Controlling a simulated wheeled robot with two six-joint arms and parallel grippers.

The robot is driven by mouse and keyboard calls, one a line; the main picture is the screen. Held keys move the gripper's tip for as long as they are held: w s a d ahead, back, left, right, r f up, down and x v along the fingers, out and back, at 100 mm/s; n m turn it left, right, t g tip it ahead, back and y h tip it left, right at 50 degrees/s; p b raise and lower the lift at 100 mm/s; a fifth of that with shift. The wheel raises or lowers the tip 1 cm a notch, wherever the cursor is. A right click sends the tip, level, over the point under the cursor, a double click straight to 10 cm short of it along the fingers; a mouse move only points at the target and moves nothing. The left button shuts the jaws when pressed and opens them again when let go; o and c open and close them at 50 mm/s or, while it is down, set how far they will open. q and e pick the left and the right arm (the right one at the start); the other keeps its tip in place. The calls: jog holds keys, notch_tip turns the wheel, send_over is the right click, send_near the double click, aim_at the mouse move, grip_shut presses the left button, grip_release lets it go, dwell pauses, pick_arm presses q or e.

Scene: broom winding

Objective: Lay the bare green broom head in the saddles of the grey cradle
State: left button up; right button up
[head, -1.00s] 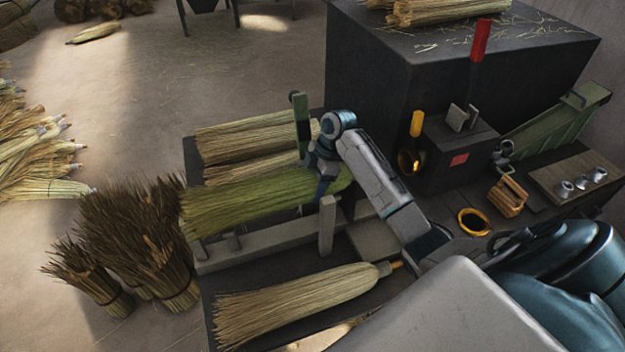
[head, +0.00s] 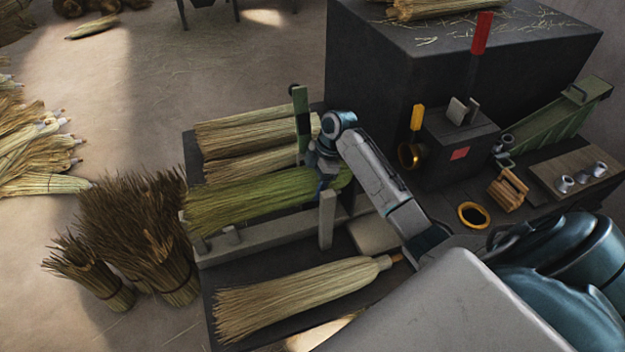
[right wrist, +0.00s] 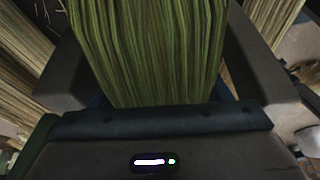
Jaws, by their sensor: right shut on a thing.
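The green broom head (head: 250,202) lies roughly level over the grey cradle (head: 285,240), its bristles pointing left. It also fills the upper middle of the right wrist view (right wrist: 150,50). My right gripper (head: 326,182) is shut on its right end, beside the cradle's short upright post (head: 326,220). A short grey saddle piece (head: 232,236) shows just below the bristles at the left. Whether the head touches the saddles cannot be told, because the head hides the contact. My left gripper is not in view.
Straw bundles (head: 250,135) lie behind the cradle, near a tall green-and-dark post (head: 300,120). A finished pale broom (head: 300,292) lies in front. A dark machine block (head: 450,145) with a red lever (head: 481,40), a yellow ring (head: 473,215) and a wooden clamp (head: 508,190) stand right.

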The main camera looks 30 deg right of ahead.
dwell(0.3)
jog(key=o, duration=1.4)
jog(key=shift+s+r, duration=0.1)
jog(key=shift+r, duration=0.05)
jog(key=b+v, duration=0.2)
jog(key=v, duration=0.8)
jog(key=shift+d+b, duration=0.1)
jog(key=shift+b, duration=0.3)
jog(key=shift+r, duration=0.3)
